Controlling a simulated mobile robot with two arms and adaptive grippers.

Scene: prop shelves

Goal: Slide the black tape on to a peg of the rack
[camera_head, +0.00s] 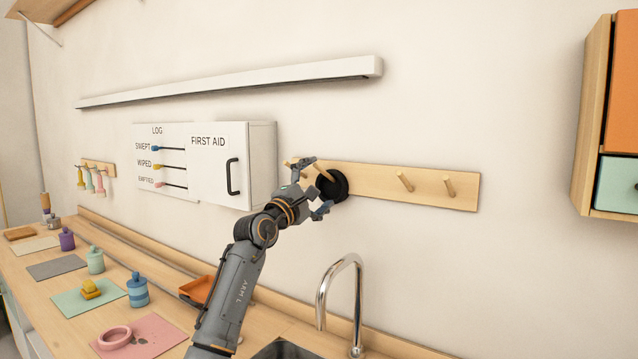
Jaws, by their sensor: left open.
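The black tape (340,186) is a dark ring close against the wooden peg rack (427,193) on the wall. A peg left of the rack's middle shows at the ring's opening, and the tape appears to be around it; the gripper hides part of this. My left gripper (316,188) is open just left of and in front of the tape, with one finger above and one below. Whether a fingertip touches the tape is unclear. Two pegs (404,181) on the right part of the rack are bare. My right gripper is out of view.
A tap (341,285) and sink stand below the rack. A first aid cabinet (262,165) is left of my gripper, and a shelf cabinet (590,130) is at far right. The counter holds an orange tray (197,289), mats and bottles.

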